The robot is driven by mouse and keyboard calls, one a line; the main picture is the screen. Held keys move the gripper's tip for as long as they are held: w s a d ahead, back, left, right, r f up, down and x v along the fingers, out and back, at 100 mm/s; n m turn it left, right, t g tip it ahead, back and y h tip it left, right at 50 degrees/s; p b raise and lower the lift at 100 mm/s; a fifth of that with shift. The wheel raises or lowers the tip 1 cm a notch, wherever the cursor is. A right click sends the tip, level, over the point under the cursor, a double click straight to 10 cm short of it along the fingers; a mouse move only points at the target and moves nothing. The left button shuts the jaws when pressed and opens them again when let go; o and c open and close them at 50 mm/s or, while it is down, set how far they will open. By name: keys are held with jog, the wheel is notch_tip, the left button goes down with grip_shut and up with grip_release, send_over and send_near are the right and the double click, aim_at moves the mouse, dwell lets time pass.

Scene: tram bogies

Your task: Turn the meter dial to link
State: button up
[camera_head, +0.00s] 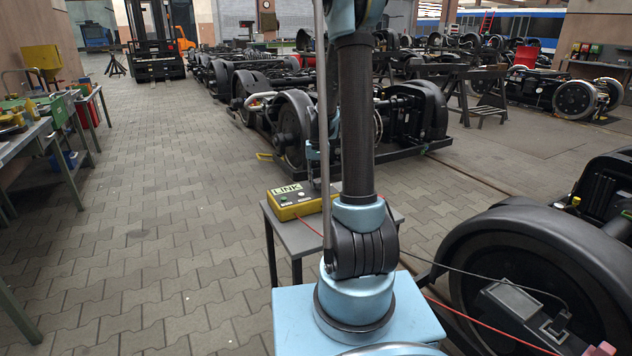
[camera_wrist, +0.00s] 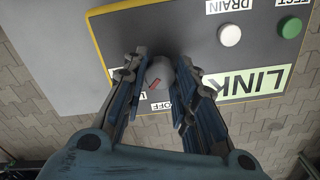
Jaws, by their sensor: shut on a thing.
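The meter (camera_head: 297,203) is a yellow box with a LINK label, lying on a small grey table in the head view. In the wrist view its dark panel (camera_wrist: 258,55) fills the upper part. A round grey dial (camera_wrist: 161,71) with a short red mark sits near its edge. My gripper (camera_wrist: 160,73) is shut on the dial, one finger on each side. The red mark points toward the lower left of the picture. An OFF label shows below right of the dial; another label is mostly hidden by the left finger.
A white button (camera_wrist: 229,35) by DRAIN and a green button (camera_wrist: 290,27) by TEST are on the panel. The small table (camera_head: 283,226) is narrow. A large black wheel (camera_head: 530,275) stands close at right, with cables running toward it. Paved floor at left is clear.

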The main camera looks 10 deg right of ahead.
aim_at(317, 181)
jog(key=o, duration=1.1)
jog(key=shift+c, duration=0.2)
notch_tip(317, 181, up, 12)
